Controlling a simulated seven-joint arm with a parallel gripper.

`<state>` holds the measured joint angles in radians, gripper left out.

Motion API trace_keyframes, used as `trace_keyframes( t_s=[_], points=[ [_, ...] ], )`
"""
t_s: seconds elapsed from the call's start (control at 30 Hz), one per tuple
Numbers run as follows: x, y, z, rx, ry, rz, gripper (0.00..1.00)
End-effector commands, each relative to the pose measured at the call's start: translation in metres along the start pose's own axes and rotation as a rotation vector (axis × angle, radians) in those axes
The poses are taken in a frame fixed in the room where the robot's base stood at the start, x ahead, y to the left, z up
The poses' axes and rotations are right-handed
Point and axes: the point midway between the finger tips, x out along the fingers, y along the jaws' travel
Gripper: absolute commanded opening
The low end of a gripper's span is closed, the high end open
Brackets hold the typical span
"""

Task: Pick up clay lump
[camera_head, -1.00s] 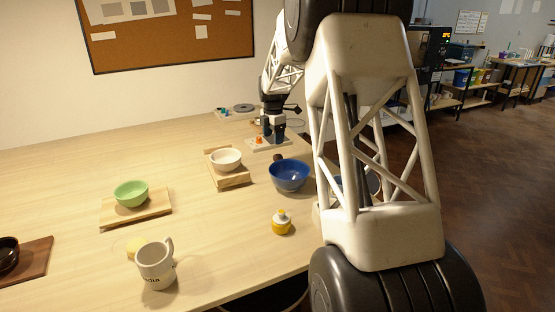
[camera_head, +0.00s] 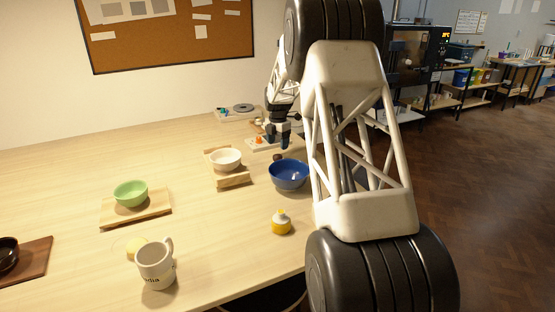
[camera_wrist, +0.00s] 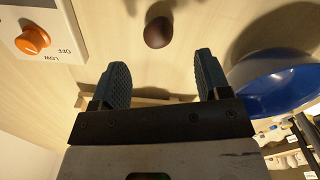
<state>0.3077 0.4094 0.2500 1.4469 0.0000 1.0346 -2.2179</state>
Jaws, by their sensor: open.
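The clay lump (camera_wrist: 158,32) is a small, dark brown, rounded lump on the pale wooden table. In the head view the lump (camera_head: 277,158) shows as a small dark spot just behind the blue bowl (camera_head: 289,174). My gripper (camera_wrist: 161,78) is open and empty. In the wrist view the lump lies beyond the fingertips, roughly in line with the gap between them, apart from both fingers. In the head view my gripper (camera_head: 281,146) is low over the table, close to the lump.
The blue bowl also shows close to the right finger in the wrist view (camera_wrist: 275,82). A white control box with an orange knob (camera_wrist: 33,40) is at the left there. A cream bowl (camera_head: 226,159) on a wooden board, a yellow-and-white bottle (camera_head: 281,223) and a mug (camera_head: 155,265) stand nearby.

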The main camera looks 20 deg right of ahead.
Motion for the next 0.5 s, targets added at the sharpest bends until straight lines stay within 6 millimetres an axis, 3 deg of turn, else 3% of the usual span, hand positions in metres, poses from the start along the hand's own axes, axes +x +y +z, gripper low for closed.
trace_keyframes(
  t_s=[0.2, 0.5],
  points=[
    [0.015, 0.000, 0.000, 0.000, 0.001, -0.001, 0.70],
    [0.016, 0.000, 0.000, 0.000, 0.000, -0.001, 0.70]
  ],
)
